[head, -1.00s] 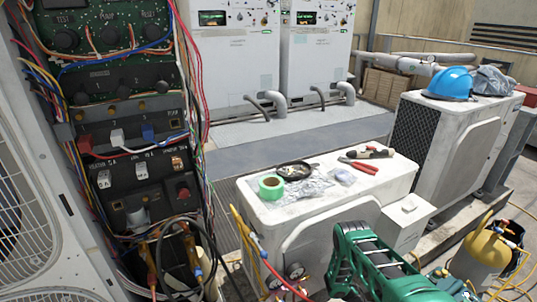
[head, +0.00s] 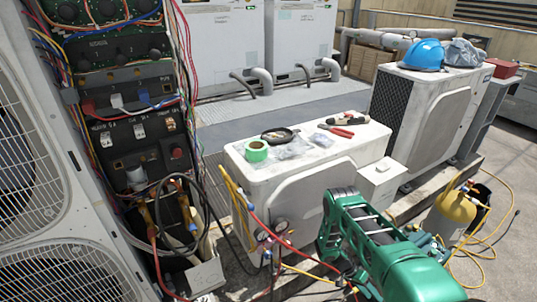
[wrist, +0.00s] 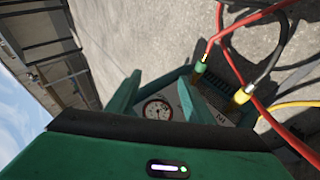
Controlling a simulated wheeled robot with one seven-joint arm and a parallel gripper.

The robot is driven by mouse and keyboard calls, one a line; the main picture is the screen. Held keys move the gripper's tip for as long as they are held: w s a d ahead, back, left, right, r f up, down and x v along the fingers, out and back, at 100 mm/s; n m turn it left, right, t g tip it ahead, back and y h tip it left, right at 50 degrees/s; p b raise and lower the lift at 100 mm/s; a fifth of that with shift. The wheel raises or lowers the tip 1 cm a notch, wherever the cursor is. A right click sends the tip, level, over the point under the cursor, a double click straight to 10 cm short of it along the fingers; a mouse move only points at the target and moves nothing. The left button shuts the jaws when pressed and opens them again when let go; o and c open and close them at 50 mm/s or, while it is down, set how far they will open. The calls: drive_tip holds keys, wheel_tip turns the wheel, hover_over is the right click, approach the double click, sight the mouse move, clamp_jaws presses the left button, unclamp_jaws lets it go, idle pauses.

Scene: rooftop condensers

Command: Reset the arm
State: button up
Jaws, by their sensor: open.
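My gripper (wrist: 158,96) shows in the wrist view as two green fingers, set apart with nothing held between them. A round white gauge (wrist: 157,109) shows beyond the gap between the fingers. I cannot tell its distance from them. My green arm fills the lower right of the head view, folded, with its elbow part in front of a white condenser unit (head: 252,190). The gripper itself cannot be made out in the head view.
An open control panel (head: 120,110) with loose wires stands at left. Hoses and gauges (head: 281,228) hang in front of the condenser. Green tape (head: 256,151) and red-handled pliers (head: 341,131) lie on top. A yellow cylinder (head: 450,215) and a blue helmet (head: 425,55) are at right.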

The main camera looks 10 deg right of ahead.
drive_tip(key=w+r+y, duration=0.1)
drive_tip(key=w+r, duration=0.6)
drive_tip(key=r, duration=0.5)
wheel_tip(320, 180, up, 32)
drive_tip(key=w+n+t+y, duration=0.1)
drive_tip(key=w+t+y, duration=0.1)
drive_tip(key=y, duration=0.1)
drive_tip(key=s+a+r+n+t+y, duration=0.1)
drive_tip(key=s+r, duration=0.5)
drive_tip(key=r, duration=0.3)
drive_tip(key=s+a+r+n+t+y, duration=0.1)
drive_tip(key=s+a+r, duration=0.1)
drive_tip(key=s+r, duration=0.6)
drive_tip(key=s+a+r+n+t+y, duration=0.1)
drive_tip(key=s+a+r, duration=0.3)
drive_tip(key=s, duration=0.4)
drive_tip(key=s+a+r+n+t+y, duration=0.1)
drive_tip(key=s+a+r, duration=0.3)
drive_tip(key=s, duration=0.5)
drive_tip(key=shift+s+a, duration=0.15)
